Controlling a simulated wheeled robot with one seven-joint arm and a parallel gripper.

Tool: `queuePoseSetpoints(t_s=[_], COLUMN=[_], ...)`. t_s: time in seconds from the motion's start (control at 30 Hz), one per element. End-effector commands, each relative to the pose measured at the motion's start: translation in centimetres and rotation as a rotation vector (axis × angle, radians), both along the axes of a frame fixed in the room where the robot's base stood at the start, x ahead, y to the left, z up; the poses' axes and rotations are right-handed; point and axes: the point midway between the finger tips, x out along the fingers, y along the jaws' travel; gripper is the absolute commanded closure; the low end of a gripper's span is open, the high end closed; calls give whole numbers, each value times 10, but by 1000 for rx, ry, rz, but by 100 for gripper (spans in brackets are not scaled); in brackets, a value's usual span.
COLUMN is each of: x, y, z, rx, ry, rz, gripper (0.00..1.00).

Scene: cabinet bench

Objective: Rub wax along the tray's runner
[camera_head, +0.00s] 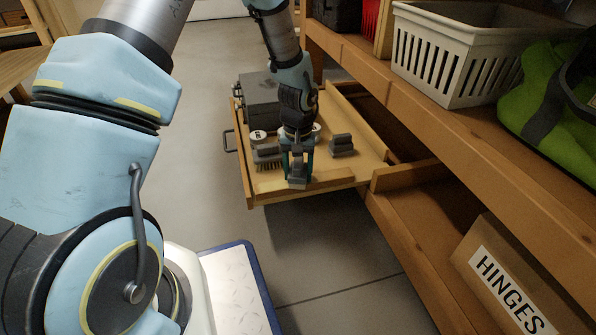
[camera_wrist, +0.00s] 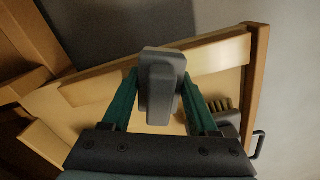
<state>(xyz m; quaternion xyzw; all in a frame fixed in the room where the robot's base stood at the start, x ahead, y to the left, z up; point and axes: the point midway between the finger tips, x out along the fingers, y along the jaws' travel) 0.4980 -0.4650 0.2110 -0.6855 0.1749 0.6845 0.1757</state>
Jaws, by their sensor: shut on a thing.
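The wooden tray (camera_head: 360,166) is pulled out from the bench like a drawer. A pale wooden runner strip (camera_head: 325,182) lies along its near side and also shows in the wrist view (camera_wrist: 215,57). My gripper (camera_head: 297,164) points down over this near side and is shut on a grey block (camera_wrist: 160,90) with a raised ridge. The block is at the runner strip; I cannot tell whether they touch. Its underside is hidden, and no wax colour shows. A similar dark grey block (camera_head: 342,145) lies on the tray to the right.
A brush (camera_head: 266,163), a round white-topped tin (camera_head: 258,136) and a grey box (camera_head: 261,102) are on the tray. A metal handle (camera_head: 228,141) is on its left side. The bench shelf (camera_head: 440,112) holds a white basket (camera_head: 460,60).

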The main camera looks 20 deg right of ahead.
Motion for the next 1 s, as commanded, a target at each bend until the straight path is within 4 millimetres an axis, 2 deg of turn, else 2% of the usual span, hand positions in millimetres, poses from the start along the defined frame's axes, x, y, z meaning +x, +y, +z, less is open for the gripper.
queuePoseSetpoints(t_s=[0.17,0.53,0.77,1.0], x=[0,-4,-5,-7], y=[-4,-34,-40,-58], z=[1,3,2,2], rx=[0,0,0,0], ry=[-1,-1,0,0], rz=[-1,-2,1,-1], gripper=[100,100,100,100])
